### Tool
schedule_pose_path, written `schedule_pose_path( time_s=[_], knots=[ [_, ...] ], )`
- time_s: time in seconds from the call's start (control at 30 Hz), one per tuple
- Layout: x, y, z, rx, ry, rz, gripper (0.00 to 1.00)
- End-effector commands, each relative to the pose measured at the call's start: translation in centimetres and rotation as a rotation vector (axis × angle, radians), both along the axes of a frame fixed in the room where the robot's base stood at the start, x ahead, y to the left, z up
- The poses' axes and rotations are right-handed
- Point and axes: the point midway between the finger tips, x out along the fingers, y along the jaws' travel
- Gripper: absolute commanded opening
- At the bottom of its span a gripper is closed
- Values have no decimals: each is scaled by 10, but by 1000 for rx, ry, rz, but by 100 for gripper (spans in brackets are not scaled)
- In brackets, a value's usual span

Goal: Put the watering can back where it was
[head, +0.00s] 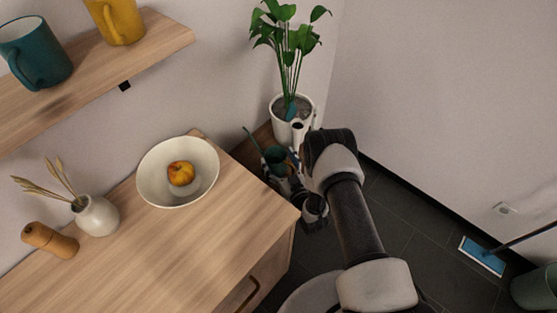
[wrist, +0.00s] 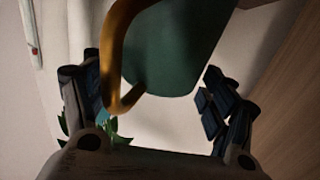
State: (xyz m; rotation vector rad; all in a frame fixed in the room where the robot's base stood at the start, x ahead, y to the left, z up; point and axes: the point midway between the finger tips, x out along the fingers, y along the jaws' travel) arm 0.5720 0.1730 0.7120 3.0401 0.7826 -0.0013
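The watering can (head: 274,157) is dark teal, with a thin spout pointing up and left. In the head view it is beside the sideboard's far right corner, partly hidden by my gripper (head: 285,175). In the wrist view the can's body (wrist: 175,50) and its curved, yellow-brown handle (wrist: 117,60) fill the upper middle. My gripper (wrist: 150,105) is open there, its dark fingers wide apart, with the handle's lower end in the space between them. Neither finger visibly touches the can. What the can rests on is mostly hidden.
A leafy plant in a white pot (head: 291,128) stands just behind the can on a wooden top (head: 264,134). The sideboard (head: 225,235) at left bears a bowl (head: 155,180) with a fruit, a vase (head: 97,216) and a mill (head: 50,240). A mop (head: 482,257) is at right.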

Motion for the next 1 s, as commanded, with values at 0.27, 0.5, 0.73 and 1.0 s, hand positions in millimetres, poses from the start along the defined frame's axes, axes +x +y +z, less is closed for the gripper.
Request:
schedule_pose_path(
  time_s=[0.27,0.5,0.73,1.0],
  knots=[
    [0,0,0,0,0,0,90],
    [0,0,2,0,0,0,90],
    [-23,-14,5,-1,5,-2,90],
    [-75,-43,5,1,5,-4,90]
  ],
)
